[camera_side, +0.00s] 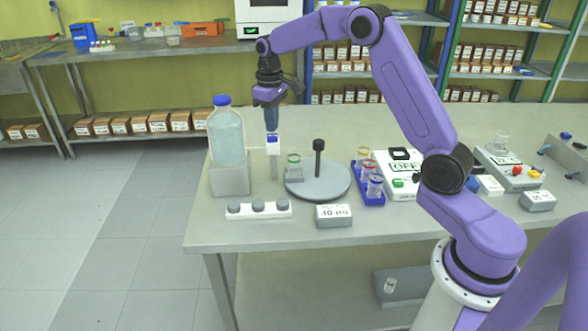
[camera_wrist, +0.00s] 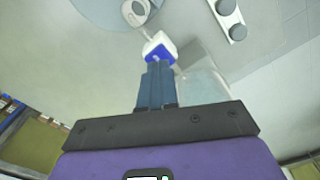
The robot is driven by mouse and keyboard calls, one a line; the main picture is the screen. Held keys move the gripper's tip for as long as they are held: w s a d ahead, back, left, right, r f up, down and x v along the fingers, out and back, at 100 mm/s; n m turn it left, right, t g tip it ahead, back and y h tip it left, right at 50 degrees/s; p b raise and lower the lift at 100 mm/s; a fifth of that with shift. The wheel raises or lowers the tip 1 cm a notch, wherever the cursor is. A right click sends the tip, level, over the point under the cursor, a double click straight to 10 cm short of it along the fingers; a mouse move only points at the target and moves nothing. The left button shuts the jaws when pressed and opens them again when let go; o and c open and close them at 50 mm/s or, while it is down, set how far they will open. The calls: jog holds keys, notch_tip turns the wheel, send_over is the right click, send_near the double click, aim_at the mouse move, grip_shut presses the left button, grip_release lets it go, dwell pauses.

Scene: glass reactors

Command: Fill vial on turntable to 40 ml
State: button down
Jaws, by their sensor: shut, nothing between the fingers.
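My gripper (camera_side: 271,122) points straight down, shut and empty, just above the dispenser head with a blue button (camera_side: 272,138). In the wrist view my shut fingers (camera_wrist: 158,72) cover part of that blue-topped head (camera_wrist: 158,48); whether they touch it I cannot tell. A vial with a green ring (camera_side: 294,166) stands on the grey turntable (camera_side: 335,190), near its left edge beside the dispenser. The vial's opening also shows in the wrist view (camera_wrist: 135,10). A display box (camera_side: 334,215) in front reads "40 ml". The liquid level in the vial is too small to judge.
A large blue-capped bottle (camera_side: 227,140) stands left of the dispenser. A strip with several grey knobs (camera_side: 258,209) lies in front. A black post (camera_side: 318,158) rises from the turntable. A blue rack with vials (camera_side: 369,192) and a white device marked "OFF" (camera_side: 404,168) are to the right.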

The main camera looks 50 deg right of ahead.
jog(key=shift+f, duration=0.15)
jog(key=shift+f, duration=0.9)
dwell(7.0)
